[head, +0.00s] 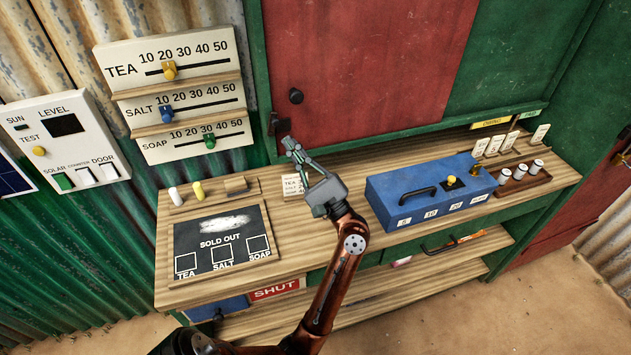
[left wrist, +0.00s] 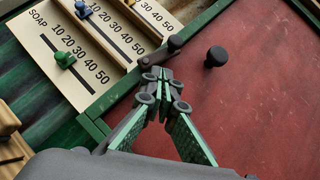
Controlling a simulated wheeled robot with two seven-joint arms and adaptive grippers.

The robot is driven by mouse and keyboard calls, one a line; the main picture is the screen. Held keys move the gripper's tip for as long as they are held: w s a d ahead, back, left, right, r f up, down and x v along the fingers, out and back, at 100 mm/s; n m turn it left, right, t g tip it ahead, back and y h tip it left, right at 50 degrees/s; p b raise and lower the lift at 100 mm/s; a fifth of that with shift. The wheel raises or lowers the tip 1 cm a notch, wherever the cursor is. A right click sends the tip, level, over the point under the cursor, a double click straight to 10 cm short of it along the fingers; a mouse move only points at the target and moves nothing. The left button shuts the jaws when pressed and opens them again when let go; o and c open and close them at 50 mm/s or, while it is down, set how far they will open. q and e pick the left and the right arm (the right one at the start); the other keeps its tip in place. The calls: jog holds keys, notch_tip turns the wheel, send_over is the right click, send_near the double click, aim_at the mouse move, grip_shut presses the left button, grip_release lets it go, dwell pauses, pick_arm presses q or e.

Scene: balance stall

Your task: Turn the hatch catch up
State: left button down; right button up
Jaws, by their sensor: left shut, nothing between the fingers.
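The red hatch (head: 365,65) is closed in its green frame, with a round dark knob (head: 296,96) near its lower left corner. The small dark hatch catch (head: 273,122) is at the hatch's left edge, below the knob. In the left wrist view the catch (left wrist: 160,51) is a short bar with a round end, slanting to the picture's upper right, roughly upward along the wall. My left gripper (head: 287,143) is shut and empty. Its fingertips (left wrist: 163,76) are close beside the catch's lower end and partly cover it; I cannot tell whether they touch. My right gripper is not in view.
Tea, salt and soap slider boards (head: 205,138) are on the wall just left of the catch. The wooden counter (head: 330,225) below holds a sold-out board (head: 222,262), a blue box (head: 400,190) with a handle, and several small cans. A small card stands behind my left wrist.

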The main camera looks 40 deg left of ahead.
pick_arm(q)
jog(key=f+v, duration=0.1)
jog(key=v, duration=0.9)
jog(key=shift+s+a+b, duration=0.2)
jog(key=shift+s+b, duration=0.2)
jog(key=shift+s, duration=0.05)
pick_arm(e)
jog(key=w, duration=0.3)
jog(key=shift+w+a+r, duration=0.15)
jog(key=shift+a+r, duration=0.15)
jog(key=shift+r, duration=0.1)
